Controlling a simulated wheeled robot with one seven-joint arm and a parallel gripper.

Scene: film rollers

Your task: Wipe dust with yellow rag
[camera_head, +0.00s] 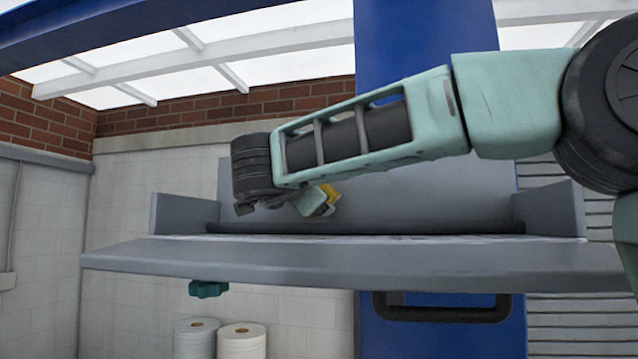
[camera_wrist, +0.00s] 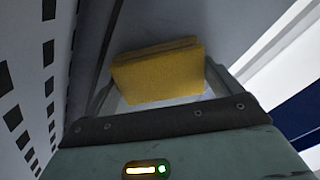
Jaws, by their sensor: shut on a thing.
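The yellow rag (camera_wrist: 158,75) shows in the wrist view as a folded block between the fingers of my gripper (camera_wrist: 160,92). My gripper is shut on it. In the head view, a small part of the yellow rag (camera_head: 329,194) shows at the end of my gripper (camera_head: 322,204), just above the grey shelf (camera_head: 340,258) and in front of its back panel. Whether the rag touches the shelf or panel cannot be told. No dust can be made out clearly; the shelf's top surface is seen almost edge-on.
The shelf has raised side walls at the left (camera_head: 183,214) and right (camera_head: 550,208), and a dark roller (camera_head: 420,227) along its back. A blue column (camera_head: 425,40) stands behind. Two white rolls (camera_head: 242,342) and a black handle (camera_head: 440,312) are below.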

